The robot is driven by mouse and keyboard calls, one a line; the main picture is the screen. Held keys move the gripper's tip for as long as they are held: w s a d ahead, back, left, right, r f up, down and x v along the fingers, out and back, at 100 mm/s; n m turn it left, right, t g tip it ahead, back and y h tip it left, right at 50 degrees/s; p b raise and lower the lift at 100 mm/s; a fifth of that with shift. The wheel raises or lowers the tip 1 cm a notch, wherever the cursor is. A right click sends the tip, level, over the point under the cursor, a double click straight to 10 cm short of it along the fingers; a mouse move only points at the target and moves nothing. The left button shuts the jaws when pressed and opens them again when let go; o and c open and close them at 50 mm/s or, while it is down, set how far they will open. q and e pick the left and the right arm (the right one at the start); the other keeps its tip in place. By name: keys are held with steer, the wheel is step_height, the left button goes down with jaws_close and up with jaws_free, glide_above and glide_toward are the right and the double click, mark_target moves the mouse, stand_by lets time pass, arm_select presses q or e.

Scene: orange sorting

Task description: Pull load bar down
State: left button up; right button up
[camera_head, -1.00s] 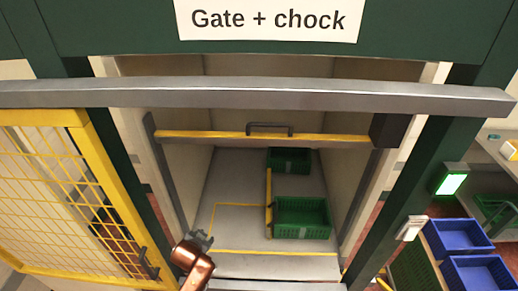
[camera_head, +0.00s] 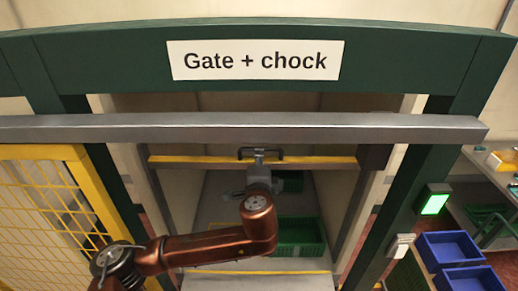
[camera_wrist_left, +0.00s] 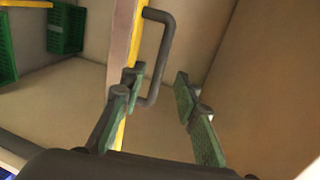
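The yellow load bar (camera_head: 325,162) spans the opening of the bay at raised height, below the grey crossbeam. Its dark handle (camera_head: 246,151) is at the middle of the bar. My left gripper (camera_head: 260,157) is up at the handle in the head view, partly hidden by its own arm. In the left wrist view the left gripper (camera_wrist_left: 160,90) is open, with its two fingers apart. The handle (camera_wrist_left: 167,55) and the bar (camera_wrist_left: 137,35) show ahead, the handle reaching between the fingers, near the left one. Whether a finger touches it is unclear. My right gripper is not in view.
A grey crossbeam (camera_head: 400,128) runs above the bar. A yellow mesh gate (camera_head: 45,215) stands open at the left. Green crates (camera_head: 300,236) stand inside the bay. A green-lit box (camera_head: 434,204) and blue bins (camera_head: 450,248) are at the right.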

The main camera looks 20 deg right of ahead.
arm_select(q)
steer(key=p+x, duration=0.2)
steer(key=x, duration=0.4)
steer(key=shift+w+d+f, duration=0.15)
steer(key=shift+w, duration=0.45)
steer(key=shift+c, duration=0.6)
steer(key=c, duration=0.5)
jaws_close()
